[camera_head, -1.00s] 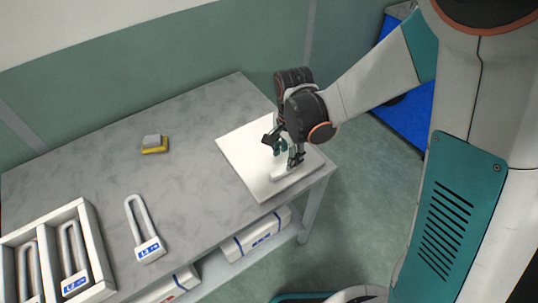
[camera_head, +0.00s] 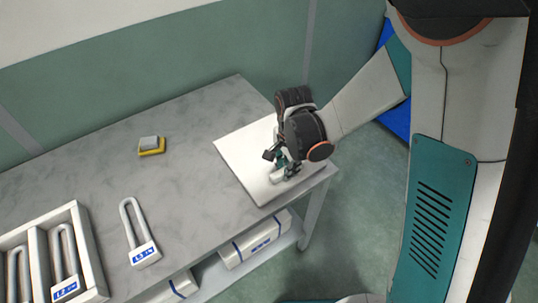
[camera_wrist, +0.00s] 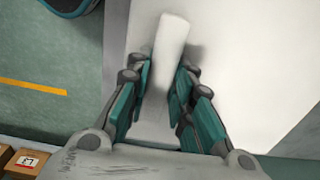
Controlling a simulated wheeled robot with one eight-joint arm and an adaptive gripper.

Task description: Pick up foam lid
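The foam lid is a white square slab (camera_head: 242,145) at the right end of the grey table, with a raised white bar as its handle (camera_wrist: 172,38). My gripper (camera_head: 281,166) is down at the handle, near the lid's front right side. In the wrist view, my gripper's teal fingers (camera_wrist: 163,82) lie on both sides of the handle, with no visible gap. They appear shut on it and cover part of its edges. The lid looks flat, and I cannot tell whether it is clear of what lies under it.
A white tray (camera_head: 91,255) holds looped locks at the lower left, and another lock (camera_head: 145,253) lies beside it. A yellow and grey block (camera_head: 152,147) is farther back. White boxes (camera_head: 252,241) sit on a lower shelf. The table's middle is clear.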

